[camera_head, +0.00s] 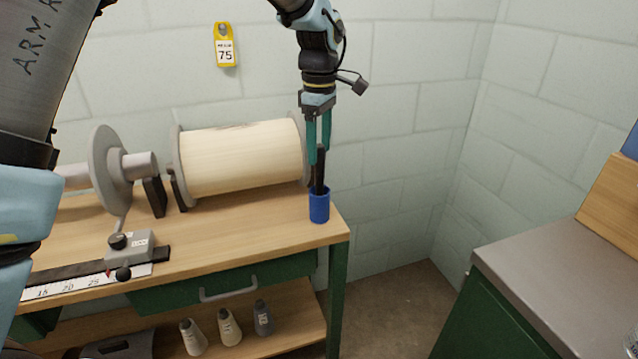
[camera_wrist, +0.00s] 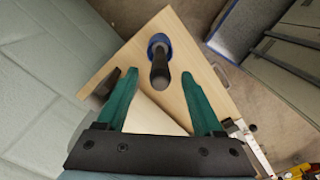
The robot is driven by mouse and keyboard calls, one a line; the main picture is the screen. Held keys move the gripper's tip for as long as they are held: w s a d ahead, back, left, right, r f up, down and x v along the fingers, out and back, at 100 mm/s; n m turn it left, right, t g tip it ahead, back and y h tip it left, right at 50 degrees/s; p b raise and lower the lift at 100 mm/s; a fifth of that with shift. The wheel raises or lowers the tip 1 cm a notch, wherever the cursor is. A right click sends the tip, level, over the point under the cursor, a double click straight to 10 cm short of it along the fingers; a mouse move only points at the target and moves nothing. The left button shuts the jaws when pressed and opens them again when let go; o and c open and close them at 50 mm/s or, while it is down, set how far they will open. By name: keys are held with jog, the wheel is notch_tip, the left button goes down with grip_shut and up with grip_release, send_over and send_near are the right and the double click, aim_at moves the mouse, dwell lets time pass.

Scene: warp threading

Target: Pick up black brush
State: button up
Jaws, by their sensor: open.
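The black brush (camera_head: 320,170) stands upright in a small blue cup (camera_head: 319,208) at the right end of the wooden bench. Its lower part is hidden inside the cup. My gripper (camera_head: 319,158) points down above the cup, its green fingers open, with the fingertips around the height of the brush's top. In the wrist view the brush (camera_wrist: 160,70) shows end-on, ahead of and between the open fingers (camera_wrist: 162,85), with a gap on each side. The blue cup (camera_wrist: 158,40) shows behind it.
A large cream spool (camera_head: 242,158) with grey flanges stands just left of the cup. A grey clamp on a ruler (camera_head: 130,252) lies further left. Several cones sit on the lower shelf (camera_head: 280,335). A grey-topped cabinet (camera_head: 560,265) stands at the right, beyond open floor.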

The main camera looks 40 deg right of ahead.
aim_at(320, 165)
jog(key=shift+f, duration=1.15)
grip_shut()
